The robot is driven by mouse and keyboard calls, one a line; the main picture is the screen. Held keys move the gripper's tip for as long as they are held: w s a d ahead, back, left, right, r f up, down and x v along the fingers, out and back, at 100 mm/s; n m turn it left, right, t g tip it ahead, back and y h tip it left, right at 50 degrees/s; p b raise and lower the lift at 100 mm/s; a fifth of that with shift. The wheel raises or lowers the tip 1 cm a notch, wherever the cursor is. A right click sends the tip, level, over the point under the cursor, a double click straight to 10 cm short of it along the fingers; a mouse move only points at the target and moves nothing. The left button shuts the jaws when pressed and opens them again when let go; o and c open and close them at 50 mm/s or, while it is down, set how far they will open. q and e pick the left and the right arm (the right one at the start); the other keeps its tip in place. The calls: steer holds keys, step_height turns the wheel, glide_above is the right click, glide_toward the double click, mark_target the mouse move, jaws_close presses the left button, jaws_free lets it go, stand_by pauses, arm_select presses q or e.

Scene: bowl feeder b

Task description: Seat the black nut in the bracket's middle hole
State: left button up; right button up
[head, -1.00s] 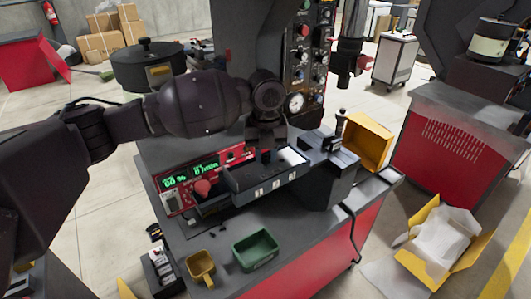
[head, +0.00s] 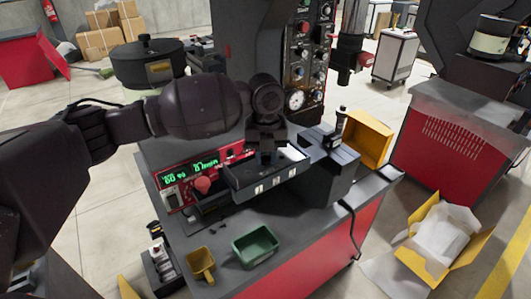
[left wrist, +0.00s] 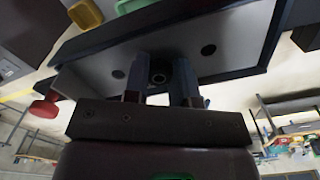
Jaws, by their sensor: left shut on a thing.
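The bracket (head: 273,180) is a dark tray-like piece with a pale inner face and white labels on its front, on the workbench. In the left wrist view its pale plate (left wrist: 233,45) shows one dark hole on each side. My left gripper (head: 267,158) points down over the middle of the bracket. In the left wrist view its fingers (left wrist: 163,84) are shut on the black nut (left wrist: 158,77), a small dark ring between the tips. The nut lies in line with the middle hole, which is hidden. I cannot tell whether the nut touches the plate. My right gripper is not in view.
A red control box (head: 205,170) with a green display stands left of the bracket. A green bin (head: 256,247) and a yellow bin (head: 200,265) sit at the bench front. A dark block (head: 328,180) stands right of the bracket. A larger yellow bin (head: 368,138) is beyond it.

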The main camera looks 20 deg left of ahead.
arm_select(q)
steer(key=shift+f, duration=0.1)
steer(key=o, duration=1)
step_height(320, 180, up, 11)
steer(key=b, duration=0.1)
